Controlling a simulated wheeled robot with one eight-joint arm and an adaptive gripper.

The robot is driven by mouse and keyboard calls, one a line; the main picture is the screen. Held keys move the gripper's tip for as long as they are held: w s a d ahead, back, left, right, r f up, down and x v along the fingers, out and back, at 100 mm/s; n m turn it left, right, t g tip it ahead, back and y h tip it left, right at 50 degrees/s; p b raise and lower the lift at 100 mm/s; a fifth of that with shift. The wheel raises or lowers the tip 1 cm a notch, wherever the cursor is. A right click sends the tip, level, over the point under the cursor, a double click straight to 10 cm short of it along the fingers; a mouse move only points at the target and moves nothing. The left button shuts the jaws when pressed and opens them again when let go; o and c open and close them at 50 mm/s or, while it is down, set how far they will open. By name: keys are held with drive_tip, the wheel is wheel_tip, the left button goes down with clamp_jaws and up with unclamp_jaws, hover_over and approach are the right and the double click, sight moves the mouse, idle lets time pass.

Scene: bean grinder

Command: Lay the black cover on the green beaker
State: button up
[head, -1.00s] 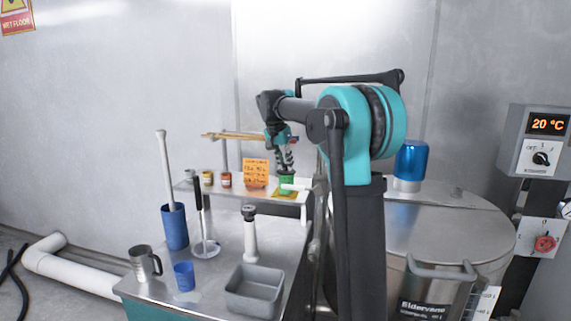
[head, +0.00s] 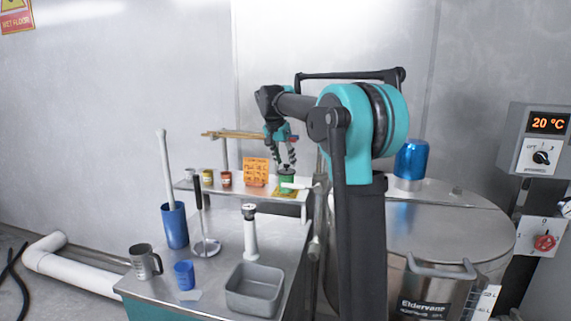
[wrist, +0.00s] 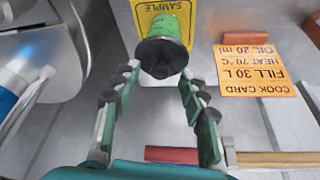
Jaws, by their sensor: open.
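The green beaker (wrist: 172,22) stands on the yellow sample card (wrist: 187,8) on the raised shelf; it also shows in the head view (head: 287,183). The black cover (wrist: 161,56) lies over the beaker's mouth, a dark disc with a raised middle. I cannot tell whether it sits fully flat. My gripper (wrist: 159,76) is open, with its two fingers spread on either side of the cover and no visible hold on it. In the head view my gripper (head: 285,165) is just above the beaker, pointing down.
An orange cook card (head: 256,172) stands left of the beaker, with small jars (head: 226,179) further left. A wooden rod (head: 235,135) runs behind. A grey tray (head: 255,288) is on the lower table.

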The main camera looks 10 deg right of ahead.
drive_tip(key=v, duration=1)
drive_tip(key=shift+r, duration=0.25)
drive_tip(key=shift+s, duration=0.15)
